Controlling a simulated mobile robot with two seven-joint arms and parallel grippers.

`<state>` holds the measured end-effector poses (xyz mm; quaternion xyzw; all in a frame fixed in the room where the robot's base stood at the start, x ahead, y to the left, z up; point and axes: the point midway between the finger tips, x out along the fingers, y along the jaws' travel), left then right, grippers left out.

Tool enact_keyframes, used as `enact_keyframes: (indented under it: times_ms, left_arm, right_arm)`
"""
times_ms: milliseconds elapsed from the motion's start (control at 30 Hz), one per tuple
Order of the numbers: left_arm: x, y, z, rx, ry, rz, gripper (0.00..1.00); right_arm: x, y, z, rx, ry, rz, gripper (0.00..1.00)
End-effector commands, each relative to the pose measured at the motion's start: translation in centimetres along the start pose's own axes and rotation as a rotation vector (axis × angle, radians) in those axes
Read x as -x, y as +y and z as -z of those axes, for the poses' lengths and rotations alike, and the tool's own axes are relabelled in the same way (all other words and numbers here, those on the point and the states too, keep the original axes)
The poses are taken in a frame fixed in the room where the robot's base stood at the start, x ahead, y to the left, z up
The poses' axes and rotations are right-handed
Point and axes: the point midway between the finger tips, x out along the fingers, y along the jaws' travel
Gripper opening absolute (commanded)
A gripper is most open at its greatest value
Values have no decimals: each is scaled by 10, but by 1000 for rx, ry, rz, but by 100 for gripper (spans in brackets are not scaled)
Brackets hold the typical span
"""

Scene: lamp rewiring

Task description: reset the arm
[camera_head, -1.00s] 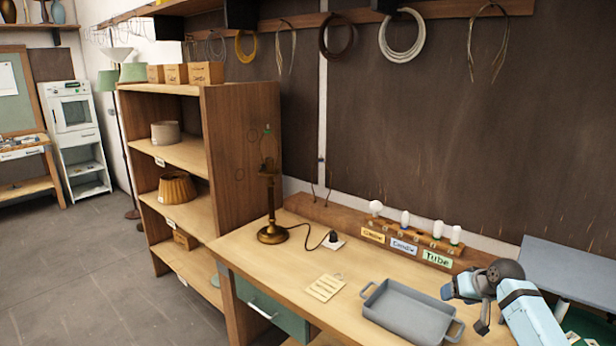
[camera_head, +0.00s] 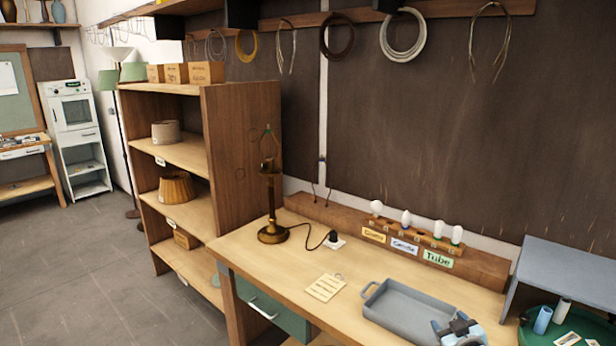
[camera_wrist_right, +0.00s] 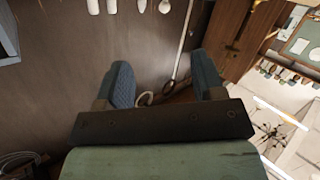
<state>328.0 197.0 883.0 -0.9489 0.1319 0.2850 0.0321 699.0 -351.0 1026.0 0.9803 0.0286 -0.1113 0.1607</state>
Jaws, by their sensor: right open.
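My right gripper (camera_head: 456,329) is at the bottom edge of the head view, in front of the right part of the grey tray (camera_head: 385,325). Its lower part is cut off by the frame. In the right wrist view, my right gripper (camera_wrist_right: 160,75) has its two blue fingers wide apart with nothing between them. My left gripper is not in view. A brass lamp base (camera_head: 271,205) without a shade stands upright at the left end of the workbench (camera_head: 270,265). Its dark cord runs to a black plug at a white plate (camera_head: 334,241).
Several bulbs (camera_head: 406,218) stand in a wooden rack behind cards reading Globe, Candle and Tube. A pale slatted piece (camera_head: 325,288) lies left of the tray. A green round tray (camera_head: 535,325) with small cylinders sits at the right. A wooden shelf (camera_head: 240,150) stands left of the bench.

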Motion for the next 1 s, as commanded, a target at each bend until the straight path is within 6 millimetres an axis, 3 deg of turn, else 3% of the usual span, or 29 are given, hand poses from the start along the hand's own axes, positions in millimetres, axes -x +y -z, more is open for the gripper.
enact_keyframes:
  times_ms: [33, 100, 300, 500, 600, 767, 1000]
  left_arm:
    - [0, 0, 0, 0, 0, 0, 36]
    - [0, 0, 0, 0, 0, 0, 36]
    - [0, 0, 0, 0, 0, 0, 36]
    - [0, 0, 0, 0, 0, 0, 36]
    - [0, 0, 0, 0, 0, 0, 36]
    - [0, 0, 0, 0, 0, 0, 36]
    - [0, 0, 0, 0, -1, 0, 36]
  right_arm:
    - [22, -27, -27, -12, -30, 34, 62]
    - [54, -60, -55, -30, -63, 75, 62]
    - [159, -142, -120, -98, -163, 182, 62]
    - [262, -198, -152, -177, -254, 257, 62]
    - [296, -213, -158, -206, -284, 277, 62]
    - [323, -223, -160, -230, -309, 290, 62]
    - [326, -224, -160, -233, -311, 292, 60]
